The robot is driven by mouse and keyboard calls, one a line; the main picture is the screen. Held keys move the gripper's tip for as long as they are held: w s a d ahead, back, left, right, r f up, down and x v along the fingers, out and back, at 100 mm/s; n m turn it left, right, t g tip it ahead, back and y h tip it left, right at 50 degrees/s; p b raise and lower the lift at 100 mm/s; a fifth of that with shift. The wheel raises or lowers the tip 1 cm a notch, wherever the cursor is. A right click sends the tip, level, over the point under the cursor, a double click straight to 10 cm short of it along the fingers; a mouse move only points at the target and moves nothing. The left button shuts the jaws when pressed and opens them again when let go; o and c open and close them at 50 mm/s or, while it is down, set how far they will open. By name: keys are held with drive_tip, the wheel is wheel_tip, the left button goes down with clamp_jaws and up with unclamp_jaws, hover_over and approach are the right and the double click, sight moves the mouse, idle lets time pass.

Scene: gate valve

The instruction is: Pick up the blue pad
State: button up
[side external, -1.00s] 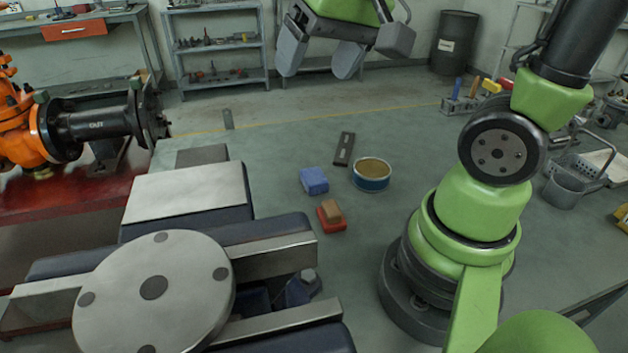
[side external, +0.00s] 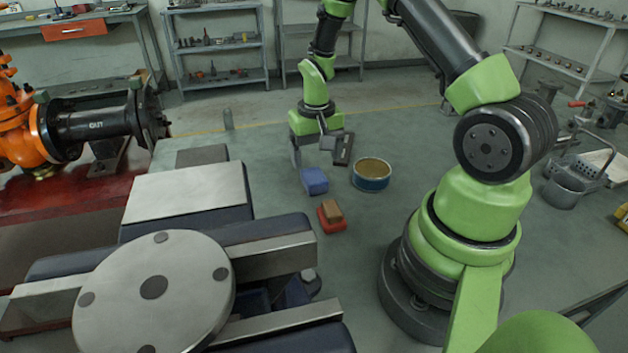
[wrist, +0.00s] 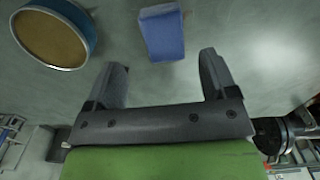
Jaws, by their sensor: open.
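The blue pad (side external: 314,181) lies on the grey-green surface in the middle of the side view. It also shows in the wrist view (wrist: 162,34), ahead of the fingers and roughly between their lines. My gripper (side external: 318,158) is open and empty, close behind the pad in the side view. In the wrist view my gripper (wrist: 165,75) has its two grey fingers spread wide, with bare surface between them. The fingers appear apart from the pad; their exact height above the surface is hard to tell.
A round blue-rimmed tin (side external: 371,174) with a tan top stands just right of the pad. A red block with a brown block on it (side external: 331,216) lies in front. A steel-topped fixture (side external: 185,190) is at the left.

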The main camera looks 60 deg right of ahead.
sight(314, 175)
drive_tip(key=f, duration=0.6)
drive_tip(key=shift+w+a, duration=0.15)
drive_tip(key=shift+a, duration=0.05)
drive_tip(key=c, duration=1)
